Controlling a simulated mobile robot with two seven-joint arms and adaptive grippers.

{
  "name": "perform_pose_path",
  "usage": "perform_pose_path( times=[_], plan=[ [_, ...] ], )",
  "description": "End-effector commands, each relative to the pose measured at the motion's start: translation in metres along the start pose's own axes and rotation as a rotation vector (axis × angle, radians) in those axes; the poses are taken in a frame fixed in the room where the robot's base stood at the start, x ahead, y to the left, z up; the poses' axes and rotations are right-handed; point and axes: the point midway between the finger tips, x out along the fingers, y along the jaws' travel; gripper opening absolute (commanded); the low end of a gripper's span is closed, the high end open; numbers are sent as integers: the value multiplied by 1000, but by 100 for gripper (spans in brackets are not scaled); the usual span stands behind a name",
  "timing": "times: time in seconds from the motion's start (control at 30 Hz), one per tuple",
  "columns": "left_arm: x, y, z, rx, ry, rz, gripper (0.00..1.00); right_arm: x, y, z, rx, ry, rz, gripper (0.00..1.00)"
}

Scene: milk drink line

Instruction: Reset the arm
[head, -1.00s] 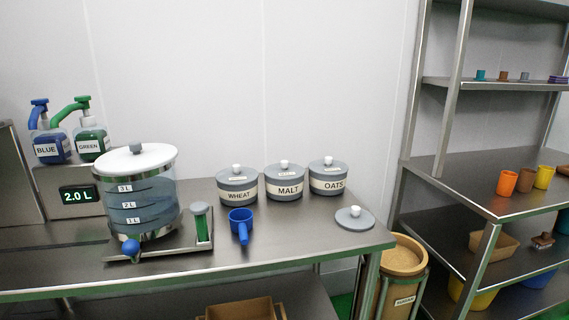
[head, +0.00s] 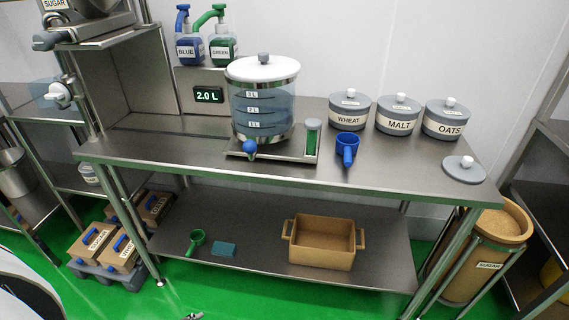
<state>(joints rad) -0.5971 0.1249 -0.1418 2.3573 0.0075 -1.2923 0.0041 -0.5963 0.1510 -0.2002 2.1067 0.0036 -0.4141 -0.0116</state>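No gripper shows clearly in the head view. A small grey piece (head: 193,316) just enters at the bottom edge, left of the middle. It may be part of my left gripper, but too little shows to tell its state. A white and black curved shape at the bottom left corner looks like part of my own arm or body. My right gripper is out of view.
A steel table (head: 300,165) carries a clear dispenser (head: 263,105), a blue scoop (head: 347,148), and wheat (head: 349,112), malt (head: 397,116) and oats (head: 445,120) jars. A lid (head: 464,170) lies at its right end. A brown crate (head: 322,243) sits on the lower shelf. Green floor is clear in front.

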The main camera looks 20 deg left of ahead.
Motion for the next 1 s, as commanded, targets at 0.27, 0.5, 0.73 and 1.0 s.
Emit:
perform_pose_path(
  times=[0.27,0.5,0.73,1.0],
  plan=[
    [-3,30,-59,-158,253,77,35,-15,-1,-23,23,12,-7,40],
    [-15,58,-94,-334,457,159,35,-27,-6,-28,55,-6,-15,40],
    [-19,66,-100,-402,522,186,35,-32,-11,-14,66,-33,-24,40],
    [-18,67,-100,-404,523,186,35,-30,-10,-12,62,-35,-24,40]
  ],
)
